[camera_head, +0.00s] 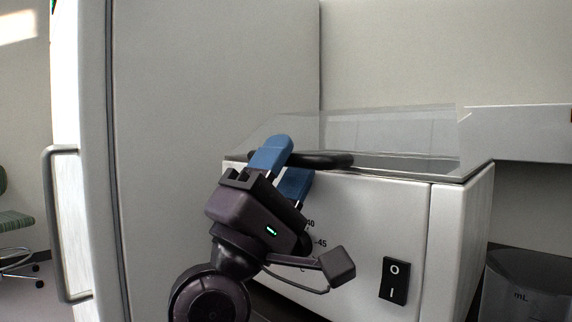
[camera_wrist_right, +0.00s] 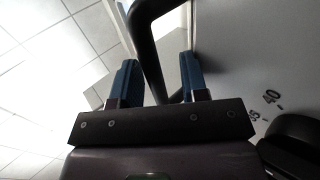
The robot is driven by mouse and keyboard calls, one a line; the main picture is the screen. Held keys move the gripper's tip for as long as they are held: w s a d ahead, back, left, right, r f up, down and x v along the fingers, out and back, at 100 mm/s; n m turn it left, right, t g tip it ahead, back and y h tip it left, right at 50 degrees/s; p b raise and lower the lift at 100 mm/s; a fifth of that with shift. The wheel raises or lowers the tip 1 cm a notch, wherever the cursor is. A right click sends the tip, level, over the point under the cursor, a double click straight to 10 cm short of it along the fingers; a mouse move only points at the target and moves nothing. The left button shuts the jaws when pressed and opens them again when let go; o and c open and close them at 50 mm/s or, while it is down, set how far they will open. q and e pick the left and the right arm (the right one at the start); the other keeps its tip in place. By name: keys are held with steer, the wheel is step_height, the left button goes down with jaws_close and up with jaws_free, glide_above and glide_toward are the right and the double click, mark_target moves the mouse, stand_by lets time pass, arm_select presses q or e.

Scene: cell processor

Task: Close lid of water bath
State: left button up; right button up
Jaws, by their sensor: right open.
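The water bath (camera_head: 350,215) is a white box with a clear lid (camera_head: 390,135) on top. The lid lies low over the box; I cannot tell whether its front edge touches the rim. A black bar handle (camera_head: 330,160) is at the lid's front. My right gripper (camera_head: 281,168), with blue fingers, is open at the handle's left part. In the right wrist view, the dark handle (camera_wrist_right: 147,45) runs between the open fingers of this gripper (camera_wrist_right: 157,78). Contact with the fingers is not clear. My left gripper is out of view.
A tall white cabinet (camera_head: 210,70) with a grey handle (camera_head: 60,225) stands to the left. A power switch (camera_head: 394,281) and a dial with numbers (camera_head: 310,240) are on the bath's front. A clear container (camera_head: 525,285) is at the lower right.

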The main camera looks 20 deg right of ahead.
arm_select(q)
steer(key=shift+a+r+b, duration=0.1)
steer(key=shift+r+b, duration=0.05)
steer(key=shift+b, duration=0.15)
arm_select(e)
steer(key=v, duration=1)
steer(key=shift+a+f, duration=0.25)
steer(key=shift+f, duration=0.05)
